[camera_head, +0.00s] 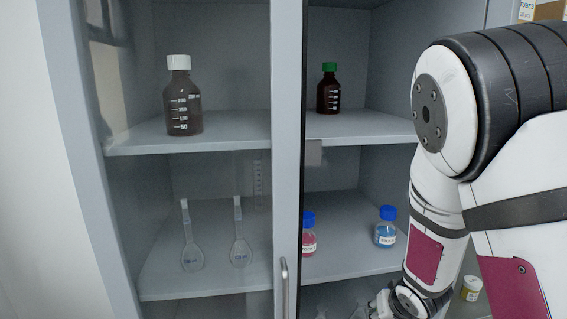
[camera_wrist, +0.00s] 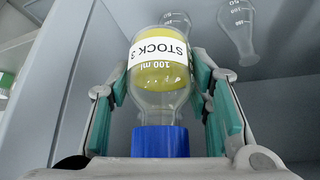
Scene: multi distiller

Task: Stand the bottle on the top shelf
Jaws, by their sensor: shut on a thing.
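The bottle (camera_wrist: 160,82) is clear, with a blue cap, yellow contents and a white label reading "STOCK 3". In the wrist view my gripper (camera_wrist: 158,90) is shut on it, with a green-padded finger on each side. Its cap points toward the bottom of that view. In the head view, part of my gripper shows at the bottom right, in front of the cabinet's lower part; I cannot make out the held bottle there. The top shelf (camera_head: 240,131) continues on the right side (camera_head: 380,127), with bare surface beside the brown bottles.
A white-capped brown bottle (camera_head: 183,103) and a green-capped one (camera_head: 328,92) stand on the top shelf. Below are two flasks (camera_head: 240,245), a pink bottle (camera_head: 309,238) and a blue bottle (camera_head: 385,230). A glass door frame (camera_head: 288,150) crosses the middle. A small jar (camera_head: 471,289) is lower right.

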